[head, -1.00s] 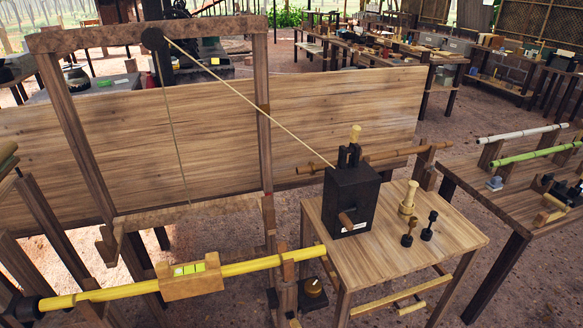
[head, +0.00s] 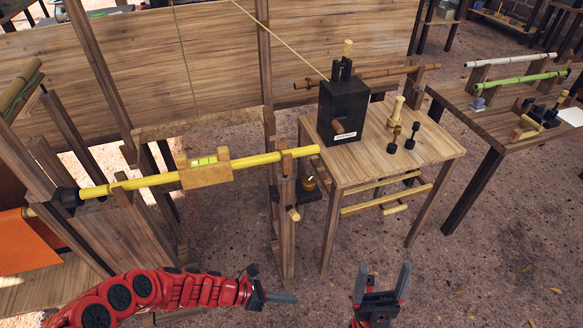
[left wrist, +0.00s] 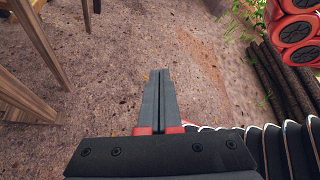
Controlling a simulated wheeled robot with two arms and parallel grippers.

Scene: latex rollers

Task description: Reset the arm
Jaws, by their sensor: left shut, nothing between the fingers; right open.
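My left arm is red and comes in from the lower left of the head view. Its gripper (head: 282,298) is over the ground in front of the wooden frame, shut and empty. The left wrist view shows the same gripper (left wrist: 160,75) with its two grey fingers together above bare ground. My right gripper (head: 383,280) is at the bottom of the head view, pointing up, with its fingers apart and nothing between them. Both grippers are apart from the furniture.
A wooden table (head: 425,145) bears a black box (head: 342,112) and small knobs. A yellow pole (head: 255,160) with a level block (head: 205,172) runs to its left. Another table (head: 475,118) stands right. Open ground (head: 480,270) lies at lower right.

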